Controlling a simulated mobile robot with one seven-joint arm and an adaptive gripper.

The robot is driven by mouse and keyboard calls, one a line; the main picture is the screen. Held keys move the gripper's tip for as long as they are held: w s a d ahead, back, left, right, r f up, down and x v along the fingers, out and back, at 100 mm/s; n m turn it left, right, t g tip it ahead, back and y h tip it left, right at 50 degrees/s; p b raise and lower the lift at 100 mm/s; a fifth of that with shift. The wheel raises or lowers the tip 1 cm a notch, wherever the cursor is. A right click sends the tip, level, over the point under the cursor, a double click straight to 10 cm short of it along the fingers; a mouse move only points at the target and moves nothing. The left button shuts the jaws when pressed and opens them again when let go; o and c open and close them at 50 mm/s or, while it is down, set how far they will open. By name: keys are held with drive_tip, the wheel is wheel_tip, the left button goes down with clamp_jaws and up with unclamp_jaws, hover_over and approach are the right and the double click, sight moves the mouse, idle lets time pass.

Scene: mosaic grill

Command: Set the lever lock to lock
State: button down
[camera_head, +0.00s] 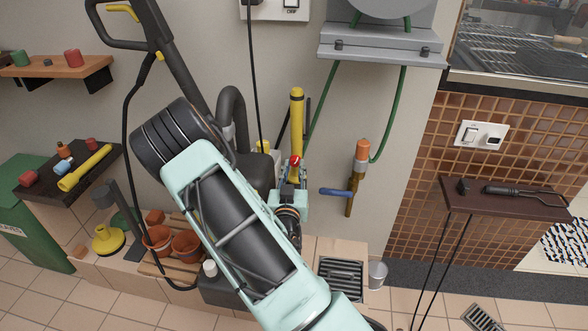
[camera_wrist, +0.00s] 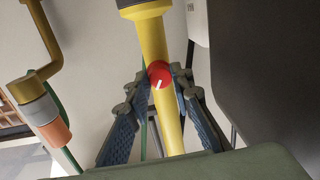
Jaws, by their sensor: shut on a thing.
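A yellow upright pole (camera_head: 296,110) stands against the wall in the head view. It runs from top to bottom in the wrist view (camera_wrist: 152,40), with a dark grey section at the top. A round red knob (camera_wrist: 160,75) with a short white mark sits on the pole, and I take it to be the lever lock. The mark points down and slightly left in the wrist view. The knob shows small in the head view (camera_head: 295,161). My gripper (camera_wrist: 164,82) has its fingertips on both sides of the red knob, shut on it. No lock label is readable.
A tap with a blue handle (camera_head: 336,192) and orange top (camera_head: 362,150) is right of my gripper. A grey wall shelf (camera_head: 380,55) is above. A floor drain (camera_head: 341,270) lies below.

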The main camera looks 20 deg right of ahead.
drive_tip(key=shift+n, duration=0.4)
drive_tip(key=n, duration=0.5)
drive_tip(key=shift+r, duration=0.1)
drive_tip(key=n+g+p, duration=0.1)
drive_tip(key=n, duration=0.4)
drive_tip(key=shift+n, duration=0.3)
drive_tip(key=c, duration=1.7)
unclamp_jaws()
drive_tip(key=shift+v, duration=3.75)
